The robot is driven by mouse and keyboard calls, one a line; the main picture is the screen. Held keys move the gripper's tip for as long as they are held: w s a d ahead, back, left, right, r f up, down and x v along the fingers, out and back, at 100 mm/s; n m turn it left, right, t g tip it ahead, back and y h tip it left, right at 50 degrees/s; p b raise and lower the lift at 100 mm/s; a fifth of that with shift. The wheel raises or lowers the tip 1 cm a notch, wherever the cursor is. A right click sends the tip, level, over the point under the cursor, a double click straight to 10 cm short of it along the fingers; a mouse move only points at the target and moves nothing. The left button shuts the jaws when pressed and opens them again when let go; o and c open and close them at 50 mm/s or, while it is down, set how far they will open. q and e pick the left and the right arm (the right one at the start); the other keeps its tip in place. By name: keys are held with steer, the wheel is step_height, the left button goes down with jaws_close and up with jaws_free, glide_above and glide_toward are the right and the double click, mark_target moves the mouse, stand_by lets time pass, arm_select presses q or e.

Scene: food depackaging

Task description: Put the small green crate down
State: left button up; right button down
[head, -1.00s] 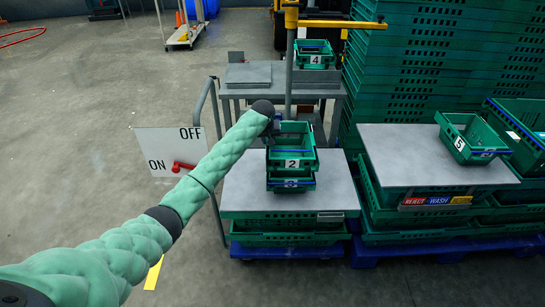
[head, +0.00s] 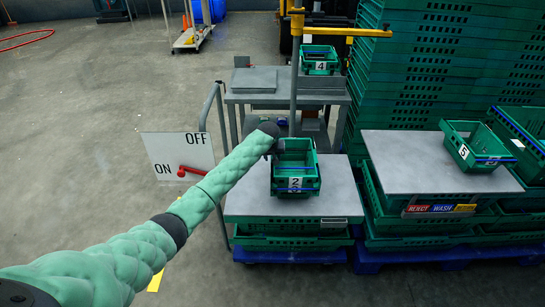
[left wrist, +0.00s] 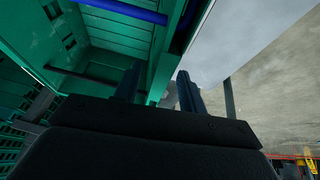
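A small green crate labelled 2 (head: 295,171) sits low over another green crate (head: 296,194) on the grey-topped stack in the middle. The upper crate covers most of the lower one, whose label is mostly hidden. I cannot tell whether it rests fully in or on it. My left gripper (head: 279,141) is at the upper crate's back left edge. In the left wrist view, my left gripper's fingers (left wrist: 160,88) stand on either side of the crate's green wall (left wrist: 166,55) and appear shut on it. My right gripper is not in view.
Crate 4 (head: 320,62) stands on the grey cart (head: 263,97) behind. Crate 5 (head: 476,149) stands on the right grey top (head: 413,165). Tall green crate stacks (head: 440,75) rise behind it. A yellow-topped post (head: 296,75) stands close behind the held crate. Grey surface is free on both sides.

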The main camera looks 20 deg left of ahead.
arm_select(q)
steer(key=shift+s+r, duration=0.2)
steer(key=shift+r, duration=0.35)
steer(key=b+v, duration=0.1)
steer(key=v, duration=0.5)
steer(key=shift+r, duration=0.15)
steer(key=v, duration=0.4)
steer(key=shift+s+r, duration=0.2)
steer(key=shift+r, duration=0.1)
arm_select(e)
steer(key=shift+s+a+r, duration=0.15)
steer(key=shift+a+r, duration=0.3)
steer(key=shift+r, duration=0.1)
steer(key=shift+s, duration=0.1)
